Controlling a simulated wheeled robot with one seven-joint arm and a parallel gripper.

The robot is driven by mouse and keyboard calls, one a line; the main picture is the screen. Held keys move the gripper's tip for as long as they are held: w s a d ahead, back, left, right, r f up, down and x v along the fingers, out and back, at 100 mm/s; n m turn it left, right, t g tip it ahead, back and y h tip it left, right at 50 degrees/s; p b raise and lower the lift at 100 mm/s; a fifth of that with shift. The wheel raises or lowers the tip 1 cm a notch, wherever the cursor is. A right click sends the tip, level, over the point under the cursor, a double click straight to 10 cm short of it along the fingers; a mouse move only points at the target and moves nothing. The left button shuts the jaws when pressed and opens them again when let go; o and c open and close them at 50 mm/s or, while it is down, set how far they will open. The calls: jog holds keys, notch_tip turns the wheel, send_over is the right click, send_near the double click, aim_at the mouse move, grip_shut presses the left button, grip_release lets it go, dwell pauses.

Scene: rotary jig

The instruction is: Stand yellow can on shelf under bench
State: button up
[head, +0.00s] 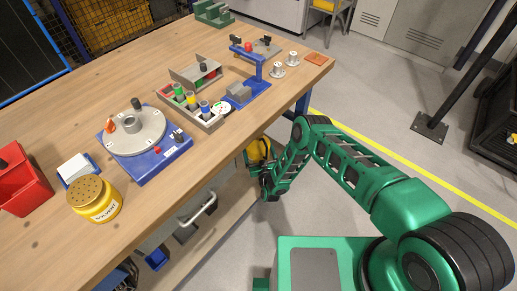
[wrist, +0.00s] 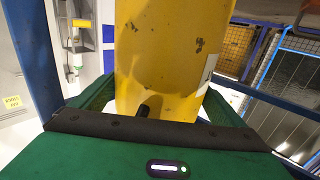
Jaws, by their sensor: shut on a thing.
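My gripper (head: 262,172) is shut on a yellow can (head: 258,150), beside the right-hand edge of the bench and below its top. In the wrist view the yellow can (wrist: 165,55) fills the middle, scuffed, between my green fingers (wrist: 158,105). Its ends are out of that view, and the bench and gripper partly cover it in the head view. The wooden shelf (head: 232,208) shows below the bench top (head: 160,210), to the lower left of my gripper. Whether the can touches the shelf cannot be told.
A yellow solvent tin (head: 95,200) with a perforated lid stands on the bench. A grey item with a white handle (head: 198,208) and a blue bin (head: 157,258) are under the bench. A blue bench leg (head: 303,103) stands beyond my gripper. Bare shelf shows near its outer edge.

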jog(key=shift+f, duration=1.45)
jog(key=o, duration=1.8)
jog(key=shift+f, duration=0.2)
jog(key=shift+c, duration=0.2)
jog(key=v, duration=1.2)
jog(key=shift+r, duration=0.1)
jog(key=shift+s, duration=0.1)
